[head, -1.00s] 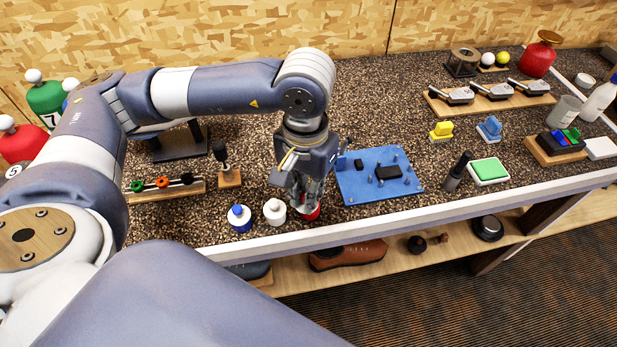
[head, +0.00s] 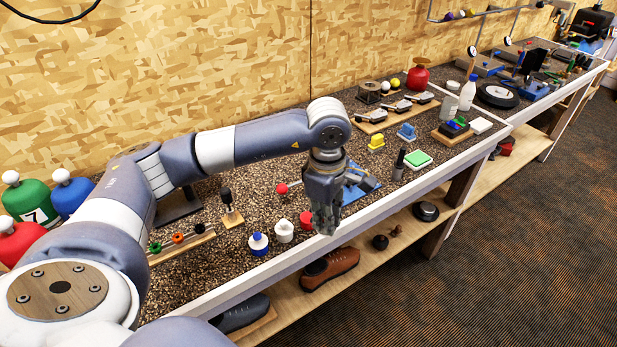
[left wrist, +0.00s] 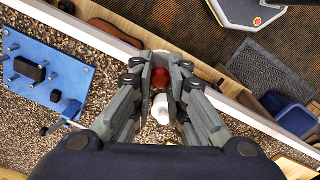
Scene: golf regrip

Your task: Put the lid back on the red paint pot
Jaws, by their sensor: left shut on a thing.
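The gripper points down, apparently above the bench top near the front edge. In the left wrist view its fingers (left wrist: 160,85) are closed around a dark red round thing (left wrist: 160,77), which looks like the red lid. The head view hides this thing behind the fingers. Whether it touches the pot cannot be told. My right gripper is not in view.
A blue board (left wrist: 45,75) is beside the gripper. Shoes (head: 330,268) sit on the lower shelf.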

